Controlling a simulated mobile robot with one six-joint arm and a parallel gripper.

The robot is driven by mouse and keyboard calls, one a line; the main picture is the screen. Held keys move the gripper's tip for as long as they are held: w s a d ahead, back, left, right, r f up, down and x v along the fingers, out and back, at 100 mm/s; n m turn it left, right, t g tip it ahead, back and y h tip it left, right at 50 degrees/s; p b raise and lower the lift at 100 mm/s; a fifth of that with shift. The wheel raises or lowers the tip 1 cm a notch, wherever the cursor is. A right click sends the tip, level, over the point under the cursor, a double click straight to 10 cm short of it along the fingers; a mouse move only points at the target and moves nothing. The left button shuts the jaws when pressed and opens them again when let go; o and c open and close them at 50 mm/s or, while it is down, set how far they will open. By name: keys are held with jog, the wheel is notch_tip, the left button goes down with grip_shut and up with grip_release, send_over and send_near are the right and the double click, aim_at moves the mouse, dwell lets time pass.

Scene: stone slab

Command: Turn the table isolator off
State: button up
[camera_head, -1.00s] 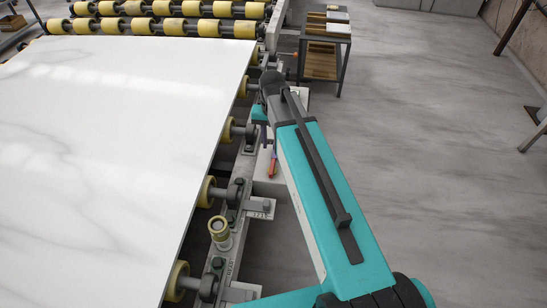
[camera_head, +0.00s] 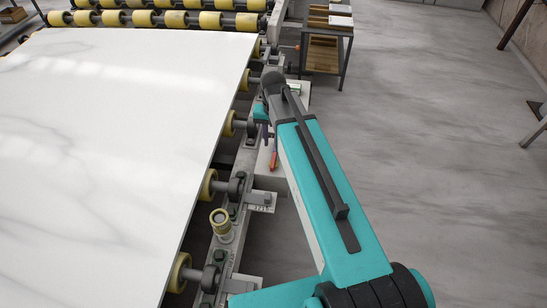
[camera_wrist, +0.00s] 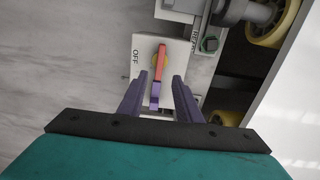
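The isolator is a pale plate (camera_wrist: 174,45) with a yellow disc and a red-orange lever (camera_wrist: 160,64), in the wrist view. The lever runs up and down the picture, its lower end looking purple. The word OFF is printed to its left. In the head view the red lever (camera_head: 274,160) shows beside the roller frame. My gripper (camera_wrist: 157,95) is open, its two purple fingers on either side of the lever's lower end. I see gaps on both sides; whether the fingertips reach lever depth I cannot tell. In the head view my arm mostly hides the gripper (camera_head: 265,133).
A large white marble slab (camera_head: 110,150) lies on yellow rollers (camera_head: 208,187) left of my arm. A bracket (camera_head: 262,201) and a brass-coloured fitting (camera_head: 221,225) stand along the frame. A small shelf trolley (camera_head: 326,38) stands beyond. The floor to the right is mostly clear.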

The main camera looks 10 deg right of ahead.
aim_at(273, 159)
jog(key=shift+f+p, duration=1.45)
jog(key=shift+f, duration=3.95)
grip_shut()
